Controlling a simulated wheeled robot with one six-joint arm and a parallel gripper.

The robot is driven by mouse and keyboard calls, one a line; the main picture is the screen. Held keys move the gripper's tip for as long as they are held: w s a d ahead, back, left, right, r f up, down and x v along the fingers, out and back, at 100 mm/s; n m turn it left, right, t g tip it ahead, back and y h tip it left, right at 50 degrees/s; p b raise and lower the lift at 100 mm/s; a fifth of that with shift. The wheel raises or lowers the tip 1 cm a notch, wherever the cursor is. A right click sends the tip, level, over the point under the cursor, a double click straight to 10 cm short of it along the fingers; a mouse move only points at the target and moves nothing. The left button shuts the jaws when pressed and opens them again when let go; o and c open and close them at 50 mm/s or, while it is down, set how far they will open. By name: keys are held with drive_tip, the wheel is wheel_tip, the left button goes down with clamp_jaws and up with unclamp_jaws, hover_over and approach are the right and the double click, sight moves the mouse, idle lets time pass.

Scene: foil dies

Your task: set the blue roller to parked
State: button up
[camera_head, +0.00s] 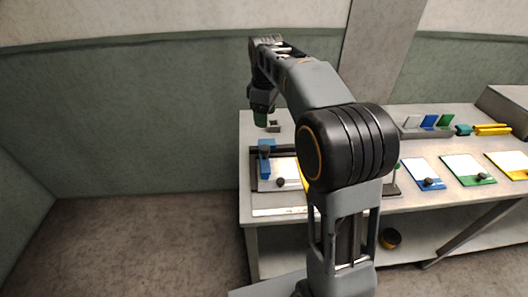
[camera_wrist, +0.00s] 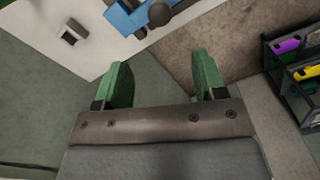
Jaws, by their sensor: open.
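The blue roller (camera_head: 266,160) is a blue block with a dark knob, at the left end of a dark-framed press bed on the table. A white sheet on the bed has another dark knob (camera_head: 281,182). My gripper (camera_head: 261,117) is behind the roller in the head view, near the table's far left corner. In the wrist view the roller (camera_wrist: 126,18) shows at the top edge, partly cut off, beyond the fingertips. My gripper (camera_wrist: 163,80) has its green fingers spread, with nothing between them. My arm hides the right part of the press.
A small grey block with a dark opening (camera_head: 273,126) lies behind the press. To the right are blue (camera_head: 423,185), green (camera_head: 482,180) and yellow-edged plates, with upright cards (camera_head: 428,121) behind. A dark rack (camera_wrist: 290,80) shows at right in the wrist view.

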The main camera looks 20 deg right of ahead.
sight(265, 147)
wheel_tip(265, 147, down, 14)
drive_tip(key=shift+w+r+b, duration=0.1)
drive_tip(key=shift+r+b, duration=0.15)
drive_tip(key=shift+b, duration=0.2)
drive_tip(key=shift+c, duration=0.4)
clamp_jaws()
